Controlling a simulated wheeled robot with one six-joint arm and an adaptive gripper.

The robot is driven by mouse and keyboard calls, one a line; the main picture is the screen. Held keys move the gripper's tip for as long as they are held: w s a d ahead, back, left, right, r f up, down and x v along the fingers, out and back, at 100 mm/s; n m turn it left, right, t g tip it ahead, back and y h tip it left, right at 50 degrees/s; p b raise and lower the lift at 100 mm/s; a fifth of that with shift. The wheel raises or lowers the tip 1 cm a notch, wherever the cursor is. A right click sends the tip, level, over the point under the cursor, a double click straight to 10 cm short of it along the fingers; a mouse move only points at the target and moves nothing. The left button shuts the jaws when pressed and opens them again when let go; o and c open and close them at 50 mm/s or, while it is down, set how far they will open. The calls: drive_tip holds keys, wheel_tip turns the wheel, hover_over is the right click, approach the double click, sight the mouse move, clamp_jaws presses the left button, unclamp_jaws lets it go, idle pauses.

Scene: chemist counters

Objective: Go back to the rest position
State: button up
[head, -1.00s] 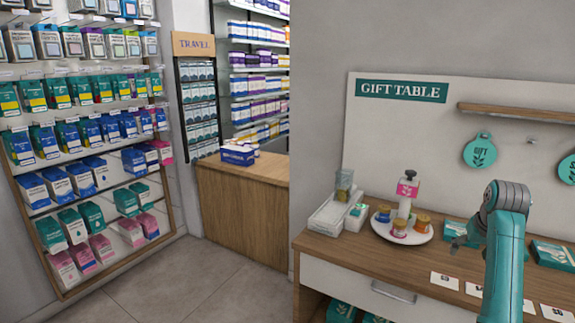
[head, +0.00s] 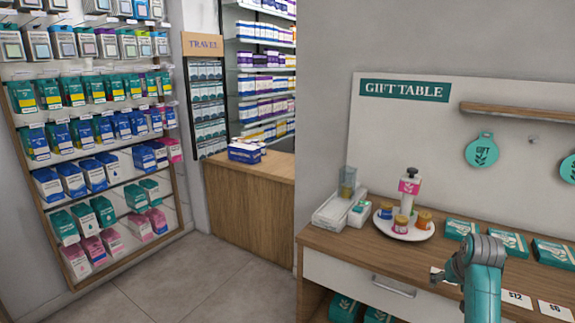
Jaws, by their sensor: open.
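My gripper (head: 438,278) is at the lower right of the head view, at the end of my teal and grey arm. It is small here and seen side-on, pointing left. It is open, and I see nothing held in it. It appears in front of the gift table's (head: 330,240) wooden top, near a white price card that it partly covers. I cannot tell its exact height above the table.
A white round plate (head: 383,230) holds a pump bottle (head: 409,188) and small jars. A white tray (head: 333,211) stands left of it. Several teal boxes (head: 508,242) lie to the right. Open floor (head: 215,275) lies left of the table.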

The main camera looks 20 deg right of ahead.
drive_tip(key=s+a+f+n+t, duration=0.1)
drive_tip(key=s+a+f+t, duration=0.15)
drive_tip(key=a+f, duration=1.3)
drive_tip(key=s+a+f+n+t, duration=0.2)
drive_tip(key=s+a+f, duration=0.5)
drive_tip(key=s+a, duration=0.5)
drive_tip(key=s+a+r+n+t, duration=0.2)
drive_tip(key=s+a+r+t, duration=0.1)
drive_tip(key=s+a, duration=1)
drive_tip(key=s+a+r+n+t+y, duration=0.1)
drive_tip(key=s+a+r+t+y, duration=0.1)
drive_tip(key=s+r, duration=1.2)
drive_tip(key=shift+s+a+r+n+t+y, duration=0.35)
drive_tip(key=shift+s+a+y, duration=0.25)
drive_tip(key=shift+s, duration=0.4)
drive_tip(key=shift+a, duration=0.1)
